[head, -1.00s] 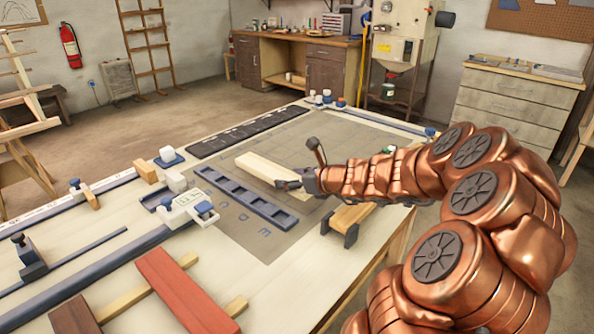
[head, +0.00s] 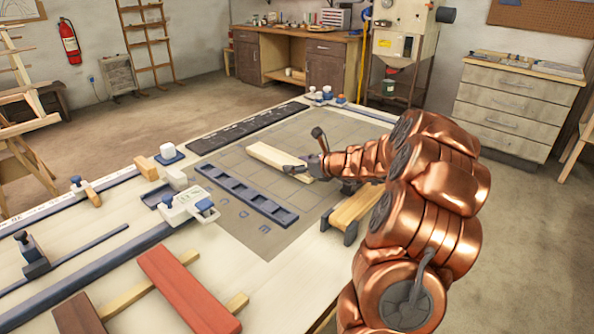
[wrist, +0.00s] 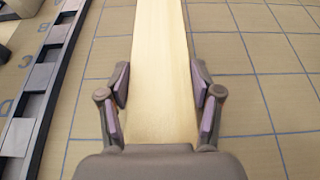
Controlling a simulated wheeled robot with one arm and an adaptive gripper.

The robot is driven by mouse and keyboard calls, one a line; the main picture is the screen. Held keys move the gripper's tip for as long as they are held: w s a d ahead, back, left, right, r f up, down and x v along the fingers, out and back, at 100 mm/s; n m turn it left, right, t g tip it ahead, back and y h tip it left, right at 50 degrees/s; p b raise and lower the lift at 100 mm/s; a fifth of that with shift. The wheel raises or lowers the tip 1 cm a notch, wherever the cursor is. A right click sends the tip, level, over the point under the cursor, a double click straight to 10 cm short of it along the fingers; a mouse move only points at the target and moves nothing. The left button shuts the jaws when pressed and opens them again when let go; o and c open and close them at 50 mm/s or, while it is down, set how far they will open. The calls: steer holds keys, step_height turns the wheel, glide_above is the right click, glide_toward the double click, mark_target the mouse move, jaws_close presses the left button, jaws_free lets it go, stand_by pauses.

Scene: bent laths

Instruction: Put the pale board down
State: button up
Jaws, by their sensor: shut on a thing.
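The pale board (head: 276,158) is a long light wooden lath over the gridded mat (head: 262,224) on the workbench. My gripper (head: 303,169) is shut on its near end, from the right side of the head view. In the wrist view the pale board (wrist: 162,50) runs straight away between the two fingers of my gripper (wrist: 162,92), with a finger at each long edge. I cannot tell whether the board touches the mat or is held just above it.
A dark blue slotted rack (head: 246,194) lies left of the board, and a long dark strip (head: 250,128) lies behind. A wooden piece on dark supports (head: 352,209) stands to the right. A red board (head: 188,290) lies in front. Mat around the board is clear.

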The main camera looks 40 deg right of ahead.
steer(key=shift+f, duration=0.9)
steer(key=o, duration=1.3)
steer(key=shift+f, duration=0.1)
steer(key=shift+s+d+r, duration=0.1)
steer(key=shift+s+r, duration=0.15)
steer(key=v, duration=1.1)
steer(key=shift+s, duration=0.25)
